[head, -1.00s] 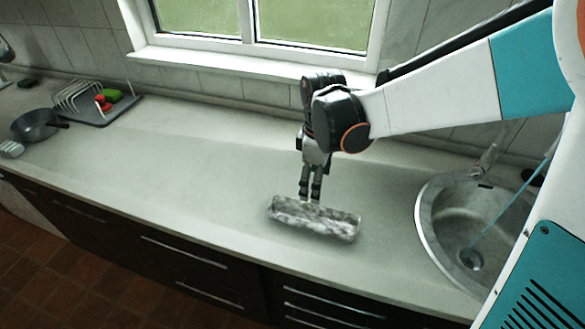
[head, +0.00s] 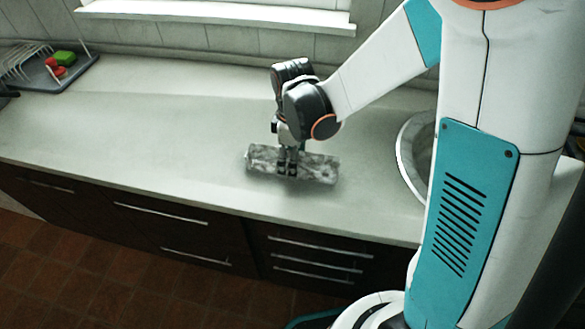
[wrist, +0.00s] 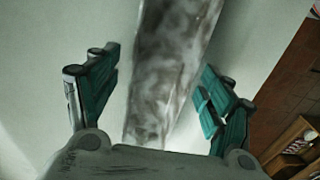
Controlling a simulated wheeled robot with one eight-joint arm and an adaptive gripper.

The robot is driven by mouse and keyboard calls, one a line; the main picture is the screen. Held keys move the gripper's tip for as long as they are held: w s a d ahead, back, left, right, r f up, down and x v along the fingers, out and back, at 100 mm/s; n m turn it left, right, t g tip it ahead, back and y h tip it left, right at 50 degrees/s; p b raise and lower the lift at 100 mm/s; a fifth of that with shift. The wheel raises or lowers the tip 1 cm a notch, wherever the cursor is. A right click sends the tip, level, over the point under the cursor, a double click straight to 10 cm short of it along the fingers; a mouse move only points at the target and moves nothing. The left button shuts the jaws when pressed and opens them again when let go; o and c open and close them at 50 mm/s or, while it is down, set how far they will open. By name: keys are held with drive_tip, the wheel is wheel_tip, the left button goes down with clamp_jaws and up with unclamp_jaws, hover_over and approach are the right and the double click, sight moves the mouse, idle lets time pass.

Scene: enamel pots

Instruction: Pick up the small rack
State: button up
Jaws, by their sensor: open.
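The small rack appears to be a long, low, mottled grey piece (head: 318,168) lying flat on the counter (head: 150,130) near its front edge. My gripper (head: 287,169) points down at its middle, with the fingers overlapping it in the head view. In the wrist view the mottled piece (wrist: 172,70) runs lengthwise between the two teal finger pads of my open gripper (wrist: 160,82). Gaps show on both sides, wider on the left. I cannot tell how far down the fingers reach along its sides.
A grey tray (head: 85,62) with a white wire dish rack (head: 25,60) and red and green items (head: 64,58) stands at the far left. A round sink (head: 408,165) is right of the mottled piece, partly hidden by my body. The counter to the left is clear.

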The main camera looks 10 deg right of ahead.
drive_tip(key=shift+f, duration=0.15)
drive_tip(key=shift+c, duration=0.3)
drive_tip(key=c, duration=1.2)
drive_tip(key=shift+o, duration=0.2)
